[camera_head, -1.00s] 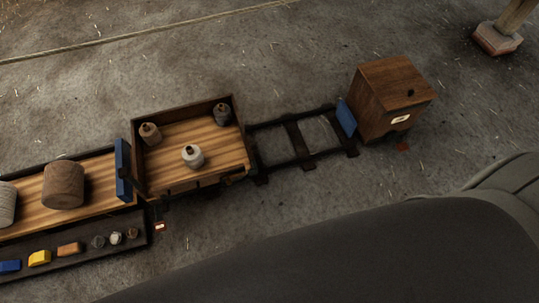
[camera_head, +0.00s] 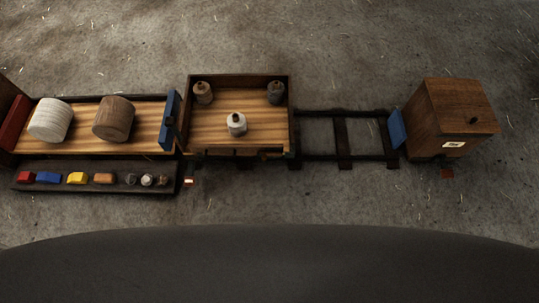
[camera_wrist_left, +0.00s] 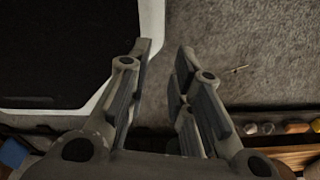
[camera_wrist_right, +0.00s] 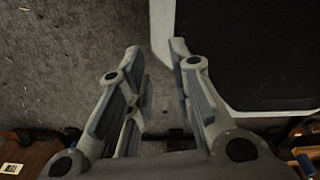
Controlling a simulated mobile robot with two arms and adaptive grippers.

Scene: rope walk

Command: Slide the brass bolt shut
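I cannot clearly pick out a brass bolt. A small orange-brown spot (camera_head: 268,154) shows at the front wall of the open wooden tray (camera_head: 291,110) in the head view, too small to identify. A blue upright panel (camera_head: 170,120) stands at the tray's left side. Neither gripper is in the head view. In the left wrist view my left gripper (camera_wrist_left: 165,48) has its fingers apart, empty, with floor between them. In the right wrist view my right gripper (camera_wrist_right: 155,47) also has its fingers apart and empty.
Three small weights stand in the tray, including a pale one (camera_head: 237,125). Two rolls (camera_head: 114,118) lie on the left bed. A dark rack (camera_head: 100,190) holds several small pieces. Rails (camera_head: 342,135) lead right to a wooden box (camera_head: 452,115). Floor behind is clear.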

